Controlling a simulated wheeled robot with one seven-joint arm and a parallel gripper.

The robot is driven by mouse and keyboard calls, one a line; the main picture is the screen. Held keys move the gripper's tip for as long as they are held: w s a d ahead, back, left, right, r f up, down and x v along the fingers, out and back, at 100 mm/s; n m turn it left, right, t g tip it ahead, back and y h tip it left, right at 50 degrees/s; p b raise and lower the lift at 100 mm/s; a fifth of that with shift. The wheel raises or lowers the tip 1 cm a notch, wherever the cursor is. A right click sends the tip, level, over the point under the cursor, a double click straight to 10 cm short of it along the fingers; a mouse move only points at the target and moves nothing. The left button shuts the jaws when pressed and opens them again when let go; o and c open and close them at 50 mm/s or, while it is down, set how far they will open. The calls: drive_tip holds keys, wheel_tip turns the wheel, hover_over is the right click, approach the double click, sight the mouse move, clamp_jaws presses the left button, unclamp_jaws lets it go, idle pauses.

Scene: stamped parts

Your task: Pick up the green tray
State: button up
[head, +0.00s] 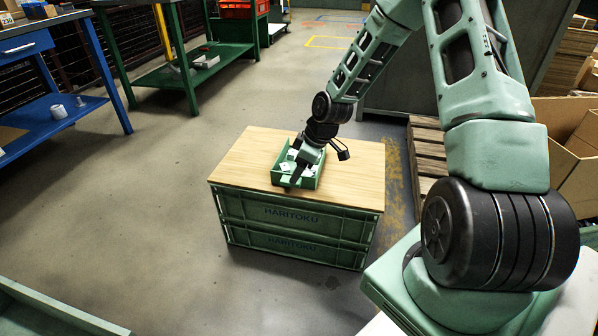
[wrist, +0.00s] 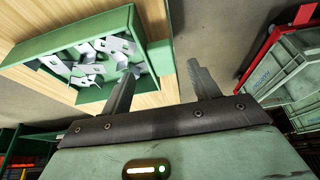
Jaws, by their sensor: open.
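The green tray (head: 311,180) sits on the wooden top of a stack of green crates, with several small white stamped parts in it. In the wrist view the tray (wrist: 119,24) is at the upper left, tilted in the picture, with grey-white parts (wrist: 88,62) inside. My gripper (head: 297,176) is over the tray in the head view and hides part of it. In the wrist view my gripper (wrist: 157,82) is open, with nothing between its two fingers. One finger overlaps the tray's edge in the picture; I cannot tell whether it touches.
The wooden top (head: 350,173) around the tray is bare. The crate stack (head: 290,228) stands on open floor. A blue table (head: 52,118) is at the left, a green workbench (head: 190,75) behind it, and a wooden pallet (head: 428,150) and cardboard boxes (head: 565,125) at the right.

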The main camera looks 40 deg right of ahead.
drive_tip(key=b+x, duration=0.3)
drive_tip(key=x, duration=0.2)
drive_tip(key=shift+w+a+b, duration=0.15)
drive_tip(key=shift+a+b, duration=0.05)
drive_tip(key=shift+b, duration=0.2)
drive_tip(key=shift+r, duration=0.1)
drive_tip(key=c, duration=1.3)
